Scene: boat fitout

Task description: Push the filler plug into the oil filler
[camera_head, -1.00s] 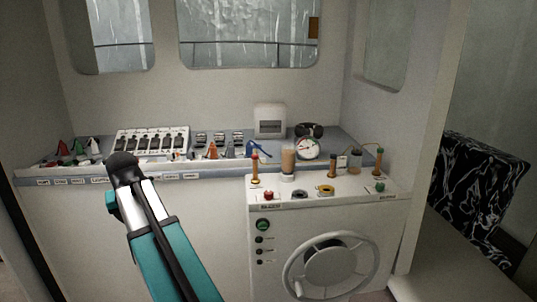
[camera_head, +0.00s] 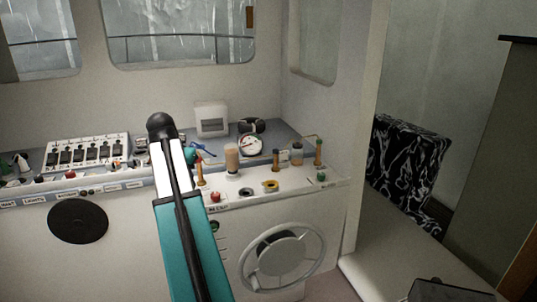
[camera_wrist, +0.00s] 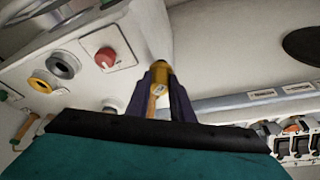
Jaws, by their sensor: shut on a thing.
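In the wrist view my gripper (camera_wrist: 160,100) is shut on a yellow-brown plug (camera_wrist: 159,72) with a small pale label. The plug is held clear of the console top. Two round fillers lie to its left in that view: a grey-collared one (camera_wrist: 61,65) and a yellow-collared one (camera_wrist: 40,82). In the head view the same dark collar (camera_head: 246,192) and yellow collar (camera_head: 270,186) sit on the white console top. I cannot tell from any label which is the oil filler. My gripper is hidden behind my arm in the head view.
A red knob (camera_wrist: 105,57) is beside the collars. Upright bottles and tubes, including a tan jar (camera_head: 232,158), stand behind them, with a round gauge (camera_head: 251,145). A switch panel (camera_head: 87,154) is at left.

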